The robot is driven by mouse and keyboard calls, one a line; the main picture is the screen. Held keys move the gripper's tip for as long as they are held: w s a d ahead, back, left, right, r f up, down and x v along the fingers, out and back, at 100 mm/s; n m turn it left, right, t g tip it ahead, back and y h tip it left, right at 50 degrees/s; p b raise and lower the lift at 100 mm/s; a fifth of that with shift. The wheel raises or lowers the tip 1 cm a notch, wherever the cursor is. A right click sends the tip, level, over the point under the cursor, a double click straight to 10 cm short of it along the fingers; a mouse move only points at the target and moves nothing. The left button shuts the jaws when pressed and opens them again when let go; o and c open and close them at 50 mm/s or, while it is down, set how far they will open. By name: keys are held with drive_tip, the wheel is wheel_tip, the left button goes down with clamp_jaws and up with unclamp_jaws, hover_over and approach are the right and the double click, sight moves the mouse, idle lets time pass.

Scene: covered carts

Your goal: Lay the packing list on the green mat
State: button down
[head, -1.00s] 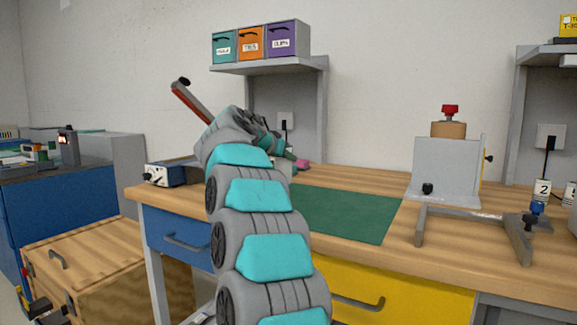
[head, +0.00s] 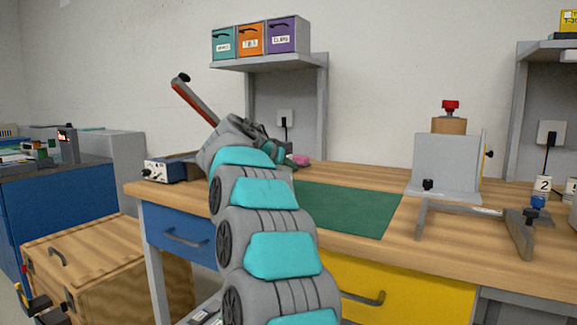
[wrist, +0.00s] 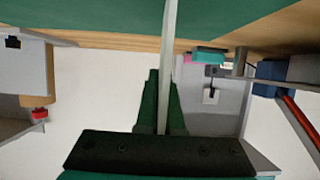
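The green mat (head: 345,211) lies flat on the wooden bench top, and my arm hides its left part in the head view. It also fills the upper part of the wrist view (wrist: 70,14), which looks upside down. My gripper (wrist: 164,85) has its dark green fingers closed on a thin white sheet seen edge-on, which I take as the packing list (wrist: 170,45). The sheet reaches from the fingers across the mat in the wrist view; I cannot tell whether it touches the mat. In the head view the fingers and the sheet are hidden behind my arm.
A grey fixture with a red knob (head: 447,165) and a grey metal frame (head: 470,212) stand right of the mat. A small pink item (head: 301,161) lies behind it. A red bar (head: 196,103) rises at the left, near a blue box (head: 171,171). A shelf (head: 262,63) hangs above.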

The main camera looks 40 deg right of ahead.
drive_tip(key=c, duration=1.1)
unclamp_jaws()
drive_tip(key=shift+o, duration=0.2)
drive_tip(key=shift+a+r+p, duration=0.1)
drive_tip(key=shift+r+p, duration=0.4)
drive_tip(key=shift+p, duration=0.2)
drive_tip(key=b+v, duration=0.2)
drive_tip(key=v, duration=0.9)
drive_tip(key=shift+s+a, duration=0.2)
drive_tip(key=shift+a, duration=0.15)
